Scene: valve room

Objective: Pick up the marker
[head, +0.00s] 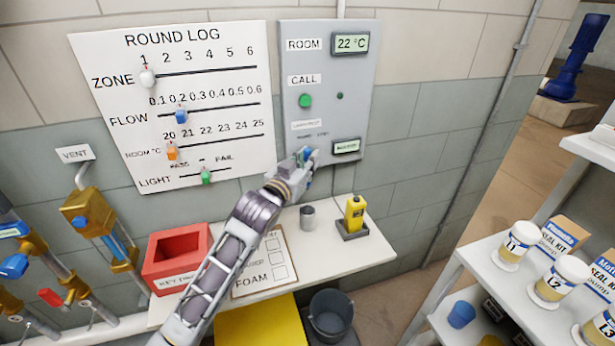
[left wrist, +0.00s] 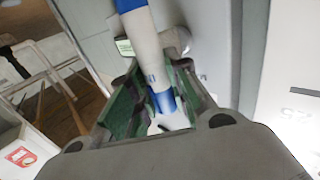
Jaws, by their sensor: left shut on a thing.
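The marker (left wrist: 146,50) is white with blue parts. It sits between the green-lined fingers of my left gripper (left wrist: 160,105) in the left wrist view, and its upper end runs out of the frame. In the head view my left gripper (head: 306,160) is shut at the lower part of the grey wall panel (head: 290,65). A small blue bit of the marker (head: 309,153) shows there; the fingers hide the rest. I cannot tell whether the marker touches the panel. My right gripper is not in view.
Below the arm, a wall shelf (head: 375,247) holds a red box (head: 155,275), a clipboard (head: 282,277), a grey cup (head: 307,217) and a yellow device (head: 354,213). A round log board (head: 225,90) hangs left. White jars (head: 513,245) stand on a rack at right.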

